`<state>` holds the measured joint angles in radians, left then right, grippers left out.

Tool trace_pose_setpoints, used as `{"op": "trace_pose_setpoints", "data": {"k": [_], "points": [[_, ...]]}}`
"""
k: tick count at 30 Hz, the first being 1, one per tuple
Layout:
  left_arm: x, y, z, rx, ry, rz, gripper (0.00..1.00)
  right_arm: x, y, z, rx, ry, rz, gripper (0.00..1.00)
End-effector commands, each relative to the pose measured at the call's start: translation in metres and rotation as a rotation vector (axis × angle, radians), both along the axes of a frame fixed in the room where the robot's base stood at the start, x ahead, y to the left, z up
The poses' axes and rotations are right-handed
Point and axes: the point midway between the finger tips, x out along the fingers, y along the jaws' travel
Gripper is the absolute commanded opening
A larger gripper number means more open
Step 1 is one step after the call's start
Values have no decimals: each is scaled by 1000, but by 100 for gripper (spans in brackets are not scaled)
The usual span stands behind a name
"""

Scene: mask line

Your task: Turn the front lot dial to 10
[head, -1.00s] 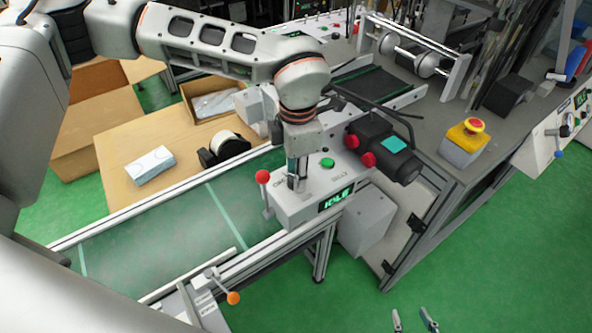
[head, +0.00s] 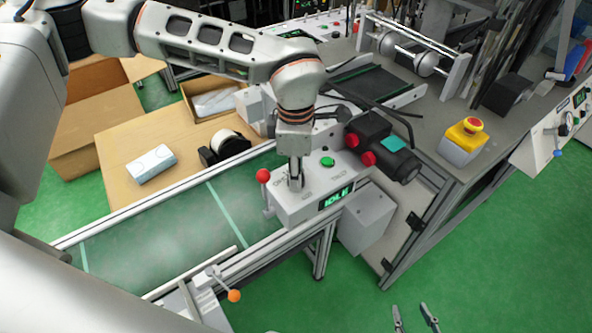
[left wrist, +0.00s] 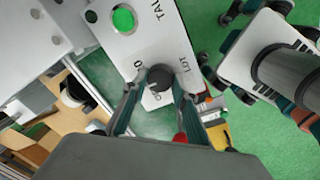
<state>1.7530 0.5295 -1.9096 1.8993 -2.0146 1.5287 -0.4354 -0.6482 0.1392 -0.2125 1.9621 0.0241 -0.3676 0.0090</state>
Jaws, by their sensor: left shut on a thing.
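The lot dial (left wrist: 160,77) is a dark round knob on the white control box (head: 285,208), beside the printed word LOT. My left gripper (head: 296,182) reaches down onto the box top. In the left wrist view its two fingers (left wrist: 155,97) close on opposite sides of the dial. Its pointer setting is too small to read. The box has a green button (head: 327,161) and a display (head: 336,196) reading IDLE. My right gripper (head: 414,317) shows only its two fingertips at the bottom edge, apart and empty, above the green floor.
A red-ball lever (head: 263,176) stands at the box's left. A green conveyor (head: 160,228) runs left of it. A dark motor unit with red knobs (head: 368,158) sits close on the right. A yellow emergency stop (head: 465,134) stands farther right.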

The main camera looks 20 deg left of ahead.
Motion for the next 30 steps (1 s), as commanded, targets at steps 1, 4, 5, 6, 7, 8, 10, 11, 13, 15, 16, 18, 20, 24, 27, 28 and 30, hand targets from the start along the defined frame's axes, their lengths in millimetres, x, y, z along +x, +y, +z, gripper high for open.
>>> {"op": "trace_pose_setpoints", "data": {"k": [1, 4, 5, 6, 7, 8, 10, 11, 13, 15, 16, 18, 20, 24, 27, 28, 30], "points": [[0, 0, 1, -1, -1, 0, 6, 0, 0, 0, 0, -1, 0, 40], [0, 0, 1, -1, -1, 1, 6, 0, 0, 1, 0, -1, 0, 40], [0, 0, 1, -1, -1, 1, 6, 0, 0, 1, 0, -1, 0, 40], [0, 0, 1, -1, -1, 1, 35, 0, 0, 1, 0, -1, 0, 40], [0, 0, 1, -1, -1, 1, 43, 0, 0, 1, 0, -1, 0, 40], [0, 0, 1, -1, -1, 1, 45, 0, 0, 1, 0, -1, 0, 40], [0, 0, 0, -1, -1, 1, 45, 0, 0, 1, 0, -1, 0, 40], [0, 0, 0, -1, -1, 1, 45, 0, 0, 1, 0, -1, 0, 40], [0, 0, 0, 0, -1, 1, 45, 0, 0, 0, 0, -1, 0, 40], [0, 0, 0, 0, 0, 1, 45, 0, 0, 0, 0, -1, 0, 40], [0, 0, 0, 0, 0, 1, 45, 0, 0, 0, -1, 0, 1, 40], [0, 0, 2, -1, -1, 1, 45, -1, -2, -1, -5, 3, 1, 40], [0, 0, 5, -1, -2, 1, 45, -1, -1, -1, -4, 2, 1, 40], [0, 0, 23, -1, -3, 1, 45, -1, -1, -1, -2, 1, 1, 40], [-1, -1, 43, -1, -4, 2, 45, 0, -1, 0, -1, 2, 0, 40], [-1, -1, 49, -1, -4, 2, 45, 0, -1, -1, -1, 2, 0, 40], [-2, -1, 64, -1, -5, 2, 45, 0, 0, 0, -1, 1, 0, 40]]}}
